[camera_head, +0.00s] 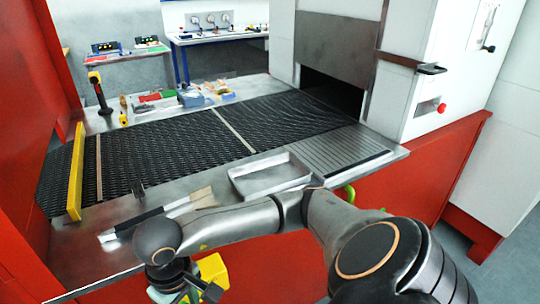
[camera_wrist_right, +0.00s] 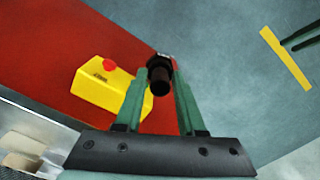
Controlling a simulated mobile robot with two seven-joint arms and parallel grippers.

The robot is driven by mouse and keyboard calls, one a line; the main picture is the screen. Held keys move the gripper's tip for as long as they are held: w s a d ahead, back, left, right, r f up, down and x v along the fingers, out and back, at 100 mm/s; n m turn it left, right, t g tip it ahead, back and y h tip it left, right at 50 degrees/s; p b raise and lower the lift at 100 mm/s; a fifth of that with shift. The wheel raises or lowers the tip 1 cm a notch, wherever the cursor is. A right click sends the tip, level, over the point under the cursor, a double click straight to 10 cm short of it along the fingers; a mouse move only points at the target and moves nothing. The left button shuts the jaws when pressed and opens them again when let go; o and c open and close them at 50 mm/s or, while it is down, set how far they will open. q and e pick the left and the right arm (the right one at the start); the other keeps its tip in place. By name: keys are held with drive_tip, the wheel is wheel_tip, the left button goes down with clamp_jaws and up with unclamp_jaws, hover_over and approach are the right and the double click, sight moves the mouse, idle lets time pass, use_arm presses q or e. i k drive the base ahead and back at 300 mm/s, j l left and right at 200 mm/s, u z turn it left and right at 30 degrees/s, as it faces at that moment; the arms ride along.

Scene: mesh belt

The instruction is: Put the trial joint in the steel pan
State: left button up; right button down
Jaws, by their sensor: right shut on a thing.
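The steel pan (camera_head: 285,183) is a shallow, empty rectangular tray on the metal table, near the front edge. My right gripper, with green fingers (camera_wrist_right: 160,85), is shut on a dark, round fitting with a wider collar (camera_wrist_right: 160,72), which I take to be the trial joint. In the head view my right arm crosses below the pan, and its wrist hangs in front of the table at the lower left. The fitting cannot be made out there. The wrist view shows the red front panel and floor beyond the fingers.
A long tool (camera_head: 160,214) lies left of the pan. A small dark piece (camera_head: 139,190) stands near the mesh belt (camera_head: 170,140). A yellow box with a red button (camera_wrist_right: 103,88) is on the red panel. Small items crowd the table's far side.

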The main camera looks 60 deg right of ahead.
sight(269, 180)
drive_tip(key=k+l+u, duration=0.1)
drive_tip(key=l, duration=0.35)
drive_tip(key=k+l+u, duration=0.1)
drive_tip(key=l, duration=0.35)
drive_tip(key=k+l+u, duration=0.15)
drive_tip(key=l, duration=0.25)
drive_tip(key=k+l+u, duration=0.1)
drive_tip(key=l, duration=0.3)
drive_tip(key=k+l+u, duration=0.1)
drive_tip(key=k+l, duration=0.15)
drive_tip(key=l, duration=0.15)
